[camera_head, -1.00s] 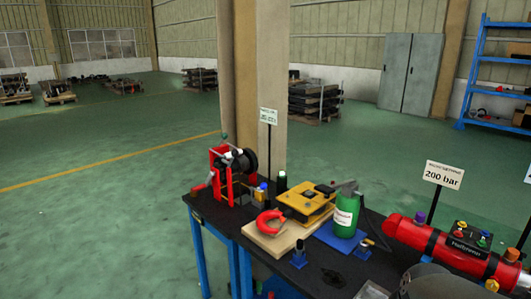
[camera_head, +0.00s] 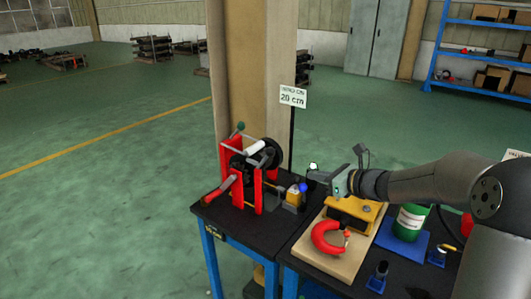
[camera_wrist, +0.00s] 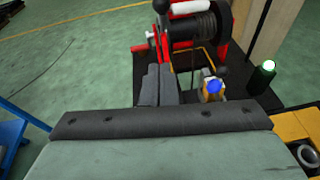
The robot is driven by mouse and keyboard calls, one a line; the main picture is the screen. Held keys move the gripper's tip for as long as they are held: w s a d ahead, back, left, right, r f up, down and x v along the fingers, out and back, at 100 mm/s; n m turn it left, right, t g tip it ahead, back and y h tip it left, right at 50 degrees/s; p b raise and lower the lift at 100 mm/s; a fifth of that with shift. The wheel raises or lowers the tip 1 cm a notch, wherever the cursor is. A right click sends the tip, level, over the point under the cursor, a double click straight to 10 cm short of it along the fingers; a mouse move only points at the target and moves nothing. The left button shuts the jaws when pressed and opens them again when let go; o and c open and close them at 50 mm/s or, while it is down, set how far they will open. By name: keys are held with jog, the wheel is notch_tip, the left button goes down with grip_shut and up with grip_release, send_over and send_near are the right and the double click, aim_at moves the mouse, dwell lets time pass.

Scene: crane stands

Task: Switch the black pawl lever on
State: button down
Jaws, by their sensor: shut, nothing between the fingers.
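The winch has a red frame (camera_head: 224,165) and a dark drum (camera_head: 268,154); it stands at the left end of the black bench. A dark ball-ended lever (camera_head: 239,127) sticks up from its top, and a dark knob also shows at the winch in the wrist view (camera_wrist: 160,6). Another dark knob (camera_wrist: 222,69) is at the winch's near side; I cannot tell which one is the pawl lever, nor its position. My gripper (camera_head: 328,178) is right of the winch, apart from it. Its fingers are shut and empty in the wrist view (camera_wrist: 160,82), pointing towards the winch.
A yellow block with a blue button (camera_wrist: 214,86) stands beside the winch. A black post with a lit top (camera_wrist: 263,74) is to its right. A "20 cm" sign (camera_head: 293,96) stands behind.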

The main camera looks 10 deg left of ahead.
jog(key=shift+w+d+r, duration=0.1)
jog(key=shift+w, duration=0.15)
jog(key=p, duration=0.3)
send_near(265, 159)
jog(key=w+a+f, duration=0.1)
jog(key=shift+w+a+r, duration=0.25)
jog(key=shift+w+a, duration=0.3)
jog(key=shift+a, duration=0.1)
jog(key=shift+r+p, duration=0.15)
jog(key=shift+p, duration=0.15)
